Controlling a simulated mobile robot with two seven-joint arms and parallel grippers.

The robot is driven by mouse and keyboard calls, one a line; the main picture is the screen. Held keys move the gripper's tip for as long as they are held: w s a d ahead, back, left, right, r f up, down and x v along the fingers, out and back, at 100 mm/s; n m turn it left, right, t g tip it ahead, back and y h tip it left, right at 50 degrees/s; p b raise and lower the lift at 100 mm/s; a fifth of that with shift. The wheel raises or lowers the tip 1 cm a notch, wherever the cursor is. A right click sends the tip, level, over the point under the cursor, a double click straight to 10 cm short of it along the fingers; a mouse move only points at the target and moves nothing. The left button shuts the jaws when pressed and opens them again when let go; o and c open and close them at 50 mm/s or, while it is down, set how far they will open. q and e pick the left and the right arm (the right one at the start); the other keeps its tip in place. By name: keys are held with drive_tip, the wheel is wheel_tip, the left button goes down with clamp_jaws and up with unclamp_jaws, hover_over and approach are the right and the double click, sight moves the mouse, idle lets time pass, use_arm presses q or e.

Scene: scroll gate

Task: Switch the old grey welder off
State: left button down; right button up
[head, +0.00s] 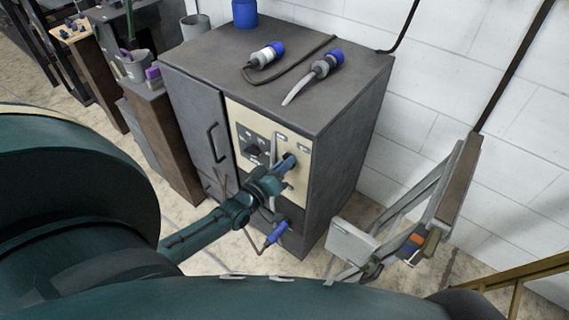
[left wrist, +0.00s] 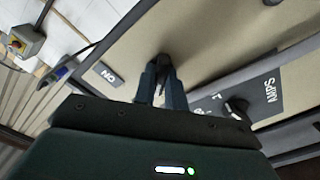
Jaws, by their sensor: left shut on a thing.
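The old grey welder (head: 225,60) is a dark grey cabinet against the wall, with a beige control panel (head: 240,118) on its front. My left gripper (head: 287,164) reaches the right part of that panel. In the left wrist view its fingers (left wrist: 161,82) are shut on a small black switch (left wrist: 162,60) that sticks out of the panel (left wrist: 205,45). An ON label (left wrist: 107,73) sits left of the switch. The fingers partly hide the switch, and I cannot read its setting. My right gripper is in neither view.
Blue-and-white plugs (head: 265,55) and a cable lie on the welder's top. A blue connector (head: 278,233) hangs below the panel. An AMPS label (left wrist: 269,89) is beside a black knob (left wrist: 236,107). A metal frame (head: 420,205) stands at right, and a wooden cabinet (head: 165,135) at left.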

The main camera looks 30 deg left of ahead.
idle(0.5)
use_arm(q)
drive_tip(key=c, duration=1.5)
unclamp_jaws()
drive_tip(key=shift+o, duration=0.2)
drive_tip(key=s+a, duration=0.1)
drive_tip(key=s, duration=1.2)
